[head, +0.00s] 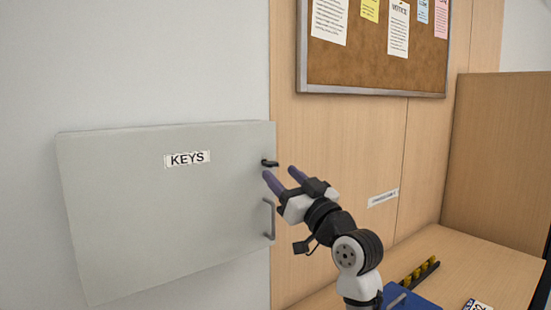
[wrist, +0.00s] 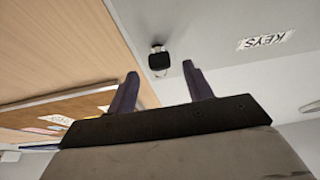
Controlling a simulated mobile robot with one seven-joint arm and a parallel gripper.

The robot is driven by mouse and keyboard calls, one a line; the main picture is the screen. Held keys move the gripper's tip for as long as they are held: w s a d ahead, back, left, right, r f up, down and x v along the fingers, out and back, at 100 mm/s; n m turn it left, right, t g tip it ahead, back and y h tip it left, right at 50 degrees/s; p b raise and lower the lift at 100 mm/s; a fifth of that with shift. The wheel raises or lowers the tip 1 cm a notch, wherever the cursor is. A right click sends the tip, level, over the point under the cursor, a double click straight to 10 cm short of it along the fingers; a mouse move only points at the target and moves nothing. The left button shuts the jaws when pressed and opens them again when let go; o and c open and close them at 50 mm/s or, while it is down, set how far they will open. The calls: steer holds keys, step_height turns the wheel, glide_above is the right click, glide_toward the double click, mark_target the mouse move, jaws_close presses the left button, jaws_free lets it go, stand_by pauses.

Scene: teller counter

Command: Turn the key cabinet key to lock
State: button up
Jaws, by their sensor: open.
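The key cabinet (head: 150,225) is a pale grey box on the wall with a shut door and a "KEYS" label (head: 187,158). Its small black key (head: 269,163) sticks out near the door's right edge, above a grey handle (head: 269,218). My gripper (head: 281,173) is open and empty, just below and to the right of the key in the head view. In the wrist view the key (wrist: 159,61) shows beyond and between the two fingertips (wrist: 160,75), apart from both. The key's exact turn angle is hard to tell.
A cork notice board (head: 375,60) hangs at the upper right. A wooden counter (head: 480,265) with a blue item (head: 412,301) and a dark strip of yellow pieces (head: 420,271) lies at the lower right. A wooden partition (head: 495,160) stands behind it.

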mark_target(275, 164)
steer(key=shift+p+x, duration=0.55)
steer(key=shift+x, duration=1.45)
steer(key=c, duration=1)
steer(key=shift+f, duration=0.1)
